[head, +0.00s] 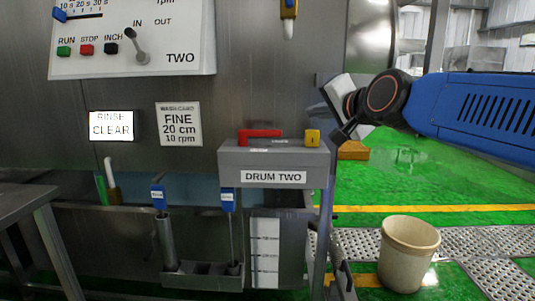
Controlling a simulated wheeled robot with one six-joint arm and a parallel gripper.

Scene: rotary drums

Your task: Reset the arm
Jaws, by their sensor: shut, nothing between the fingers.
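My arm comes in from the right edge, with a blue link and a black wrist joint. My gripper (335,127) is at the wrist's left end, in front of the steel wall's right edge. It is shut, and I see nothing held in it. It is above and to the right of the grey box labelled DRUM TWO (274,163), apart from it as far as I can tell. A red handle (260,133) and a yellow block (312,137) are on top of that box.
A control panel (185,58) with buttons and a lever is at the upper left. A steel table (25,200) stands at the left. A rack (200,277) holds blue-tagged tools. A beige bucket (408,254) stands on the right. Green floor lies behind it.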

